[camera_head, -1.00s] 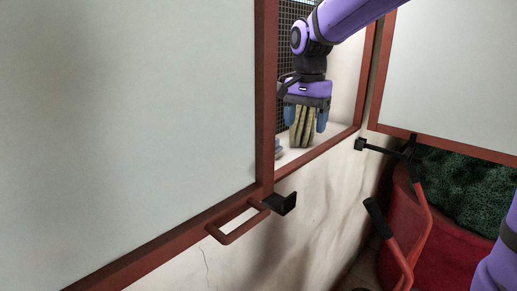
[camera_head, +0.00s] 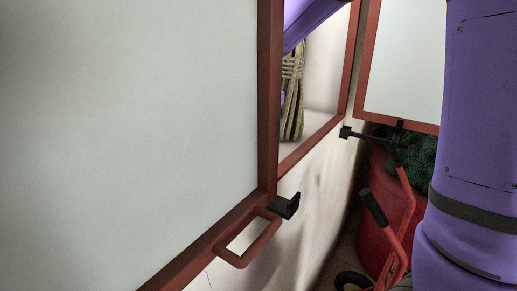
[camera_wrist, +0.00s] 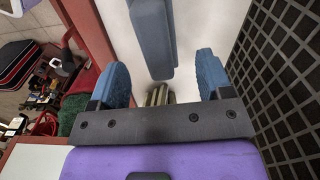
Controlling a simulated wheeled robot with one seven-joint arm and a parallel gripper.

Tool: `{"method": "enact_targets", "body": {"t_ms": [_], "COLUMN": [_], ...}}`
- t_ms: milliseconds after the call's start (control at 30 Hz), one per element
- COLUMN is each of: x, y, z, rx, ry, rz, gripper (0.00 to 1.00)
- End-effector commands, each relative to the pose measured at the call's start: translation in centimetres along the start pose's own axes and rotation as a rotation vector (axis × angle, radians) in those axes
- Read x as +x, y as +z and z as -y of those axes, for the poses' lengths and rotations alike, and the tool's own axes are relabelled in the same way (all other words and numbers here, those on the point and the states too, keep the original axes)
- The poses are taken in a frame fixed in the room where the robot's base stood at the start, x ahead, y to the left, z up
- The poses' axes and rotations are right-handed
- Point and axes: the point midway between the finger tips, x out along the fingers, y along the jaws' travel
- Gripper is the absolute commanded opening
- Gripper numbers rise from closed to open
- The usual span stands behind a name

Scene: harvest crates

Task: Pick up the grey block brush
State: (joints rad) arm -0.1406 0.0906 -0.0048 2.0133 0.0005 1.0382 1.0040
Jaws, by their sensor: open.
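A long grey-blue block, which looks like the grey block brush (camera_wrist: 152,40), lies on a pale surface at the top middle of the wrist view. Its bristles cannot be made out. My gripper (camera_wrist: 162,62) is open, with one blue finger on each side of the block's near end. I see gaps between the block and both fingers, and cannot tell the height between them. In the head view the brush and my gripper are hidden behind the window frame.
A straw-coloured bundle (camera_head: 292,90) stands in the opening; a striped bit shows in the wrist view (camera_wrist: 160,94). The red window frame (camera_head: 268,100) borders the opening. A dark grid (camera_wrist: 285,70) is on the right. A red hand cart (camera_head: 402,215) stands outside.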

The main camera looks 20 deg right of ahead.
Motion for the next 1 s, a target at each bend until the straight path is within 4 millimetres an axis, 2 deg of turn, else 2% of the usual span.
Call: {"method": "enact_targets", "body": {"t_ms": [167,433,733,767,900,1000], "x": [1.4,4.8,5.4,5.4,5.3,5.3], "y": [0.3,0.7,0.7,0.7,0.7,0.7], "z": [-0.1,-0.1,-0.1,-0.1,-0.1,-0.1], "rx": [0.0,0.0,0.0,0.0,0.0,0.0], "ry": [0.003,0.002,-0.001,-0.001,-0.001,-0.001], "rz": [0.002,0.001,-0.001,-0.001,-0.001,0.0], "gripper": [0.72,0.72,0.72,0.7,0.38,0.18]}}
